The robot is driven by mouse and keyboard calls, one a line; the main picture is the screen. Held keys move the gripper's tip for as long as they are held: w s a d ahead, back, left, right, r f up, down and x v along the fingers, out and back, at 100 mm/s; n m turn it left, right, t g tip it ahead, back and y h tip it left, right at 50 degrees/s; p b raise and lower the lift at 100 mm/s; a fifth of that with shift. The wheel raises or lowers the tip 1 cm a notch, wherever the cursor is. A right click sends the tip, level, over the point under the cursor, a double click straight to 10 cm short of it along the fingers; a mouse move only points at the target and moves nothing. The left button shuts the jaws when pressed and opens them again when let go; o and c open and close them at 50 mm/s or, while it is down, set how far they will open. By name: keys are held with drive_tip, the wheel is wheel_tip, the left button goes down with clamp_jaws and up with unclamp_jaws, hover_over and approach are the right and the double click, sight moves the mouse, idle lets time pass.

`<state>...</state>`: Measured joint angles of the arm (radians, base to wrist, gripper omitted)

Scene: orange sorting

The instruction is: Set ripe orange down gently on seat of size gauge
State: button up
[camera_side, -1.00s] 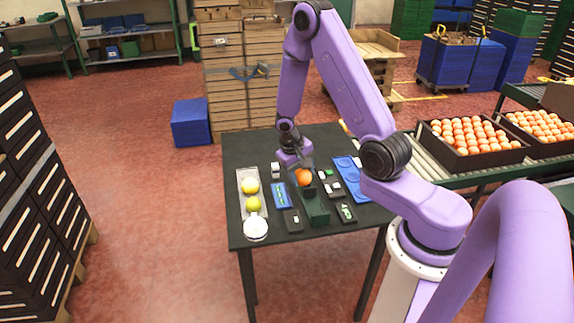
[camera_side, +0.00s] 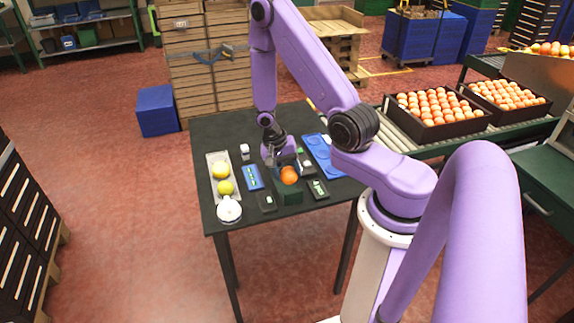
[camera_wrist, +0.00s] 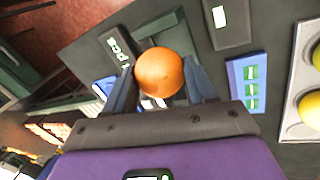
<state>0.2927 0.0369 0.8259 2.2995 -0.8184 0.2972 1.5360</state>
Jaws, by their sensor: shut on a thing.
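The ripe orange (camera_side: 289,175) is held between the two fingers of my gripper (camera_side: 282,158). In the wrist view the orange (camera_wrist: 160,72) sits between the fingertips (camera_wrist: 163,82), with a finger on each side. The size gauge (camera_side: 289,194) is a dark green block on the dark table, and the orange is at its top in the side view. In the wrist view the gauge (camera_wrist: 158,22) shows partly behind the orange. I cannot tell whether the orange touches the seat, which the orange and fingers hide.
A blue card (camera_side: 253,178) and dark label blocks (camera_side: 267,201) flank the gauge closely. A blue tray (camera_side: 322,153) lies right. Orange crates (camera_side: 436,118) stand on the conveyor.

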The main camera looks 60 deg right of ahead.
drive_tip(key=shift+f, duration=1.85)
drive_tip(key=shift+f, duration=0.5)
drive_tip(key=o, duration=1.1)
drive_tip(key=shift+o, duration=0.2)
drive_tip(key=shift+w+a, duration=0.1)
drive_tip(key=shift+c, duration=1.3)
